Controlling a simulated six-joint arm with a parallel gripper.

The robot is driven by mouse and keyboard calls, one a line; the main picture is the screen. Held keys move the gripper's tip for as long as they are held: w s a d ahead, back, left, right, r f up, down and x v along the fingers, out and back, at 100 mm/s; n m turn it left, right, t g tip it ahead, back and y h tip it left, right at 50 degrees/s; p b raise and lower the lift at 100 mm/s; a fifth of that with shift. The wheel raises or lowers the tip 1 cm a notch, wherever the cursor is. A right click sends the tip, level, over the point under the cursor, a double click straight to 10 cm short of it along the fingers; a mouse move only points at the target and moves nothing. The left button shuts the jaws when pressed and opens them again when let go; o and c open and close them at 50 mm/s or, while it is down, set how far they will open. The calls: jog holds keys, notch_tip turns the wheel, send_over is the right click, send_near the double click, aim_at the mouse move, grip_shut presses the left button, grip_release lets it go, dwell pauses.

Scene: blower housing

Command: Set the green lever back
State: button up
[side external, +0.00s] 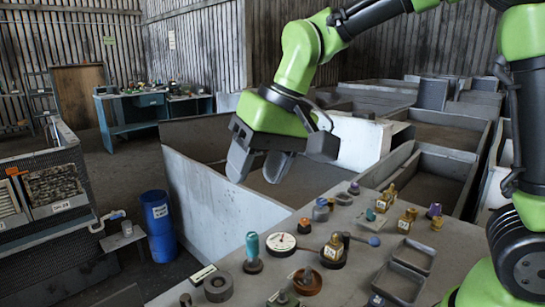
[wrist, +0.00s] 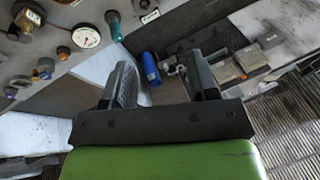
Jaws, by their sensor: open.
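The green lever (side external: 252,246) has a teal-green grip and stands roughly upright on a dark round base near the left edge of the grey panel. Its teal grip also shows near the top of the wrist view (wrist: 114,24). My gripper (side external: 258,168) is open and empty. It hangs above and behind the panel in the side view, well apart from the lever. In the wrist view its two dark fingers (wrist: 161,78) are spread, with nothing held between them.
A white round gauge (side external: 281,242) sits beside the lever. A blue-tipped lever (side external: 374,241), brass fittings (side external: 334,247) and several knobs crowd the panel. Grey-walled bins (side external: 430,170) lie behind it. A blue barrel (side external: 158,222) stands on the floor at left. Air above the panel is clear.

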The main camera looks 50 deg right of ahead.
jog(key=shift+s+d+r, duration=0.55)
jog(key=shift+s+r, duration=0.1)
jog(key=shift+s, duration=0.25)
jog(key=shift+w, duration=0.1)
jog(key=shift+c, duration=0.2)
jog(key=w+a+f+g, duration=0.1)
jog(key=w+a+f, duration=0.1)
jog(key=f, duration=0.7)
jog(key=w+a+f+g, duration=0.1)
jog(key=w+a+f, duration=0.2)
jog(key=f, duration=0.6)
jog(key=w+a+f+g, duration=0.1)
jog(key=w+a+f, duration=0.2)
jog(key=a+f, duration=0.3)
notch_tip(320, 180, down, 4)
jog(key=shift+r+h, duration=0.1)
jog(key=shift+h, duration=0.2)
grip_shut()
